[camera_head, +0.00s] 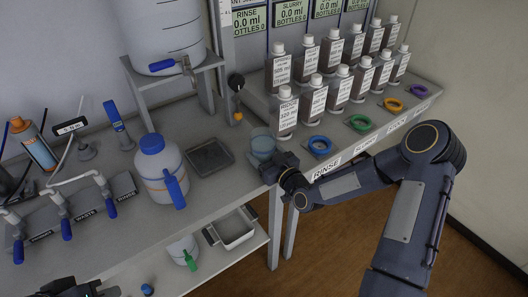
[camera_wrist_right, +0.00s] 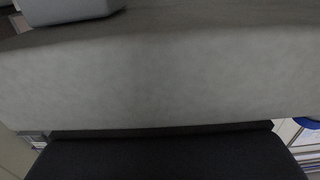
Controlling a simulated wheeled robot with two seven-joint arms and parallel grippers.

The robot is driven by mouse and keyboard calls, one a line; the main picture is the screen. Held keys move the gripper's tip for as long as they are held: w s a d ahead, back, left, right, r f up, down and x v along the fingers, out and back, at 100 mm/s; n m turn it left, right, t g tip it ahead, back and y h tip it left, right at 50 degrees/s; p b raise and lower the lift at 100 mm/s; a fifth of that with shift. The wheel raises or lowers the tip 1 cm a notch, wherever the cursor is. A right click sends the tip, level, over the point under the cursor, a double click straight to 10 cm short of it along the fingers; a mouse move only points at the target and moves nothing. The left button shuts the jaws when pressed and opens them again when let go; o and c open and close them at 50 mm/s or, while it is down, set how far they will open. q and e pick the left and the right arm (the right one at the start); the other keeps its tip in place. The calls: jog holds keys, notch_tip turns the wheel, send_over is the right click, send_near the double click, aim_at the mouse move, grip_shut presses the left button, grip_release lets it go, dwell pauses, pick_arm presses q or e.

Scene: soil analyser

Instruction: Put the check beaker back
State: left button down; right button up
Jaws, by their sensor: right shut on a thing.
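A small clear beaker with a bluish tint (camera_head: 262,143) is at the front edge of the bench, right of the dark square tray (camera_head: 209,158). My right gripper (camera_head: 268,163) is shut on the beaker from the front right, and its fingers are partly hidden. I cannot tell whether the beaker's base touches the bench. In the right wrist view a broad grey surface fills most of the picture, and the beaker cannot be made out. My left gripper (camera_head: 88,290) shows only partly at the bottom left edge, and its jaws cannot be read.
A white jug with a blue cap (camera_head: 160,170) stands left of the tray. Several labelled bottles (camera_head: 312,98) stand at the back right. Coloured rings, one blue (camera_head: 320,146), lie along the front. A valve row (camera_head: 70,207) is at the left. A lower shelf holds a bin (camera_head: 236,230).

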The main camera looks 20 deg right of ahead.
jog(key=shift+f, duration=0.1)
jog(key=shift+f, duration=0.1)
jog(key=o, duration=1.2)
jog(key=shift+c, duration=0.2)
